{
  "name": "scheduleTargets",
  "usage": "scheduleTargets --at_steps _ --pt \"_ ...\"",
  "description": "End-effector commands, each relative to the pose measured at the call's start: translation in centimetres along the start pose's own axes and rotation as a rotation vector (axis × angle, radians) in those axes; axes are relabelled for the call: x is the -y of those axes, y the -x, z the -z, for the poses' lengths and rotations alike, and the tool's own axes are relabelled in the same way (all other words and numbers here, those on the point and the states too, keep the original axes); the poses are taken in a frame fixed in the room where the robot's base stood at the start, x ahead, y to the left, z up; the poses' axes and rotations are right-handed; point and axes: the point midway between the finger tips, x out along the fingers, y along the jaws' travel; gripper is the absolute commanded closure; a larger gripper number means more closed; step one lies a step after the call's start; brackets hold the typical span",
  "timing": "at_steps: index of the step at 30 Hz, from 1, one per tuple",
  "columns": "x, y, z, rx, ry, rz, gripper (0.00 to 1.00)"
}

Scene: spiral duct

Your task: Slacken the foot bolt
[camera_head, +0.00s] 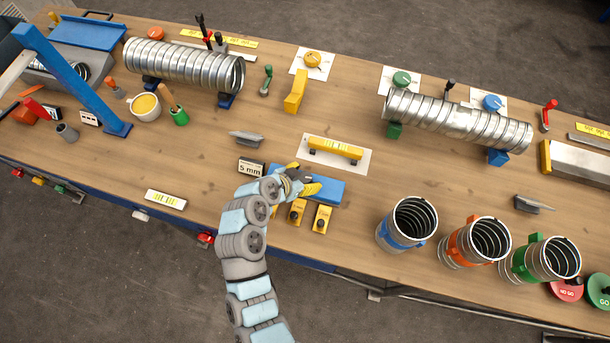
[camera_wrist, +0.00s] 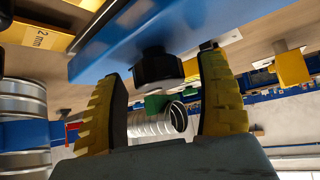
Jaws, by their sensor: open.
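My gripper (camera_head: 300,188) is at the blue block (camera_head: 330,187) near the front middle of the bench. In the wrist view, my gripper (camera_wrist: 163,68) is open, with its two yellow ridged fingers wide apart. A black faceted knob, like a bolt head (camera_wrist: 158,68), sticks out from the blue block (camera_wrist: 140,35) and shows between the fingertips. Neither finger clearly touches it. I cannot tell for sure that this is the foot bolt. My gripper hides part of the block in the head view.
Yellow tagged blocks (camera_head: 321,219) lie in front of the blue block. A yellow-handled bar (camera_head: 335,150) lies on a white plate behind it. A 5 mm sign (camera_head: 251,168) stands to the left. Duct rings (camera_head: 408,224) stand to the right. The bench behind is partly clear.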

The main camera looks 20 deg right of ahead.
Motion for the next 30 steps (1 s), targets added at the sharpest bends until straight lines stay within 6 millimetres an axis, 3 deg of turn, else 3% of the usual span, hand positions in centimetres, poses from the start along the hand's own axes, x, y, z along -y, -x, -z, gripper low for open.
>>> scheduleTargets --at_steps 3,4,10,22,30 --pt "0.0 0.01 0.01 0.0 0.0 0.0 0.27" --pt "0.0 0.01 0.01 0.0 0.0 0.0 0.33" --pt "-0.01 0.01 0.0 0.0 0.0 0.0 0.91" --pt "-0.03 0.03 0.03 -0.001 0.018 0.019 0.92" --pt "-0.18 0.09 0.04 0.0 0.119 0.118 0.92"
